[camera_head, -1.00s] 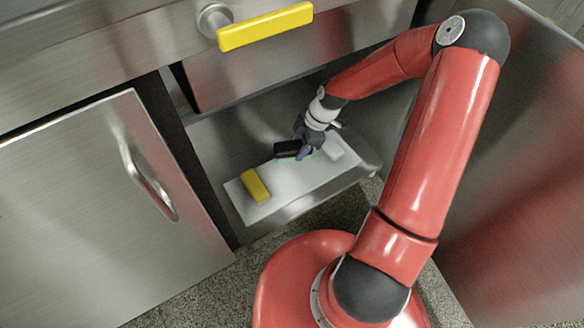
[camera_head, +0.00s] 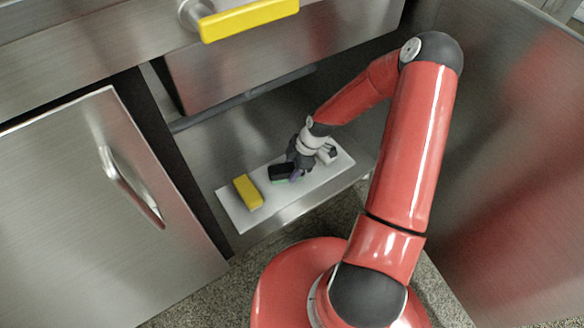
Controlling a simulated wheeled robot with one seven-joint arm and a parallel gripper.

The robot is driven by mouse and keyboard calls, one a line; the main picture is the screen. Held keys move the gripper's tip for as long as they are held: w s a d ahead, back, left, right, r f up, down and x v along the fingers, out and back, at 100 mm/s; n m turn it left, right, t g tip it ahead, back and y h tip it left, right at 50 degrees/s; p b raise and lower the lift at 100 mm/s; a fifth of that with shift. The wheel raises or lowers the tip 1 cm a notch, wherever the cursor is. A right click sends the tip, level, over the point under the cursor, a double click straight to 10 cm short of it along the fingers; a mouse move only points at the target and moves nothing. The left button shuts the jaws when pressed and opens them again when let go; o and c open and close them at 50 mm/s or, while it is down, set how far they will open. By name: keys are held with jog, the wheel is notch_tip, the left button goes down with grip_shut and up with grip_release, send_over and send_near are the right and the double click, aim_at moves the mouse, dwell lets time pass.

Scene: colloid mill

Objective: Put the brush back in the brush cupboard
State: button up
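My gripper (camera_head: 294,174) is inside the open cupboard, low over a white mat or tray (camera_head: 238,216). A dark block with a green edge (camera_head: 280,172) is right beside the fingers, on their left. It may be the brush, but the view is too small to be sure. A purple bit shows at the fingertips. The gripper hides part of this area, and I cannot tell whether the fingers are open or shut, or hold anything. A yellow block (camera_head: 248,192) lies on the left part of the mat. A pale object (camera_head: 327,154) lies on the right.
A steel door (camera_head: 100,210) with a bar handle (camera_head: 130,187) stands left of the opening. A steel panel (camera_head: 500,170) stands at the right. A drawer front with a yellow handle (camera_head: 250,18) is above. The speckled floor (camera_head: 205,298) shows in front.

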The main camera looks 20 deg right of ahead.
jog(key=o, duration=0.5)
jog(key=shift+c, duration=0.2)
jog(key=p+v, duration=0.2)
jog(key=v, duration=1)
jog(key=shift+p, duration=0.4)
jog(key=shift+r, duration=0.1)
